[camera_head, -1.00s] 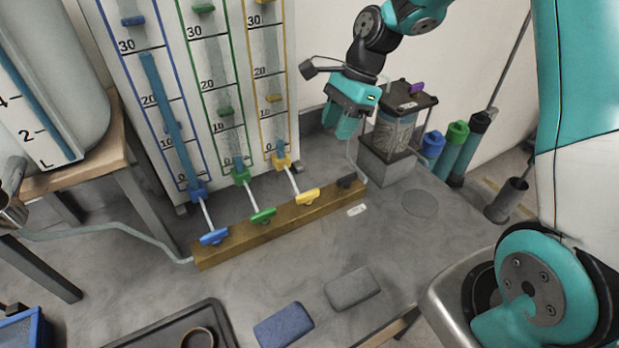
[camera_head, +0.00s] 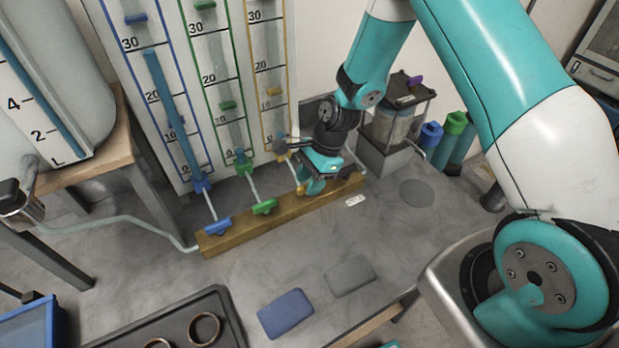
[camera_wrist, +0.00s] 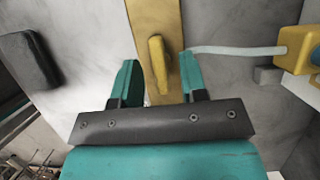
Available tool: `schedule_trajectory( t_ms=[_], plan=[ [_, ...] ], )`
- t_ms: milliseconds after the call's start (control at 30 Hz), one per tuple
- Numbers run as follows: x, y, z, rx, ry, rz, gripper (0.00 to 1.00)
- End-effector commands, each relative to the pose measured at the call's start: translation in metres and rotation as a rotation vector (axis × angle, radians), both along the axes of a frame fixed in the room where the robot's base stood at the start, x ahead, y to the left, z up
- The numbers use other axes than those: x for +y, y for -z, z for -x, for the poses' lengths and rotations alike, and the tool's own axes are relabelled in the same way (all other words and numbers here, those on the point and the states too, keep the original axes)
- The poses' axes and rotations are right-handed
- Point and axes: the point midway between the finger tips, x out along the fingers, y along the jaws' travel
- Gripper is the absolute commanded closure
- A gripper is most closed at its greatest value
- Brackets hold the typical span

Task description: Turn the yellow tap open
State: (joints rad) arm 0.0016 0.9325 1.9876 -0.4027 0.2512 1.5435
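The yellow tap (camera_wrist: 157,66) is a small yellow handle on the wooden bar (camera_wrist: 150,18). In the wrist view its handle lies lengthwise along the bar, slightly tilted. My gripper (camera_wrist: 157,72) is open, with one teal finger on each side of the handle and a gap visible on both sides. I cannot tell how deep the fingers reach around it. In the head view my gripper (camera_head: 310,188) is low over the right part of the bar (camera_head: 233,240) and hides most of the yellow tap.
The green tap (camera_head: 265,206) and blue tap (camera_head: 217,227) sit left on the bar. Hoses run from the taps to the gauge columns (camera_head: 222,90) behind. A lidded clear container (camera_head: 392,125) stands behind right. Grey (camera_head: 350,275) and blue (camera_head: 286,313) pads lie in front.

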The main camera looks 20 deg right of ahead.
Motion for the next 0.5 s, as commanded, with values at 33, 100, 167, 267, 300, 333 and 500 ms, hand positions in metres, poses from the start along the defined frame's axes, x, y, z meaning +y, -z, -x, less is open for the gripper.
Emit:
schedule_trajectory(
  t_ms=[33, 100, 167, 267, 300, 333, 500],
  plan=[
    [0.0011, 0.0021, 0.0002, 0.001, 0.000, 0.000, 0.61],
    [0.0018, 0.0040, 0.0003, 0.000, 0.000, 0.000, 0.61],
    [0.0020, 0.0046, 0.0003, 0.000, 0.000, 0.000, 0.61],
    [0.0019, 0.0046, 0.0003, 0.000, 0.000, 0.000, 0.61],
    [0.0018, 0.0045, 0.0003, 0.000, 0.000, 0.000, 0.61],
    [0.0018, 0.0045, 0.0003, 0.000, 0.000, 0.000, 0.61],
    [0.0017, 0.0044, 0.0004, 0.000, 0.000, 0.000, 0.97]
  ],
)
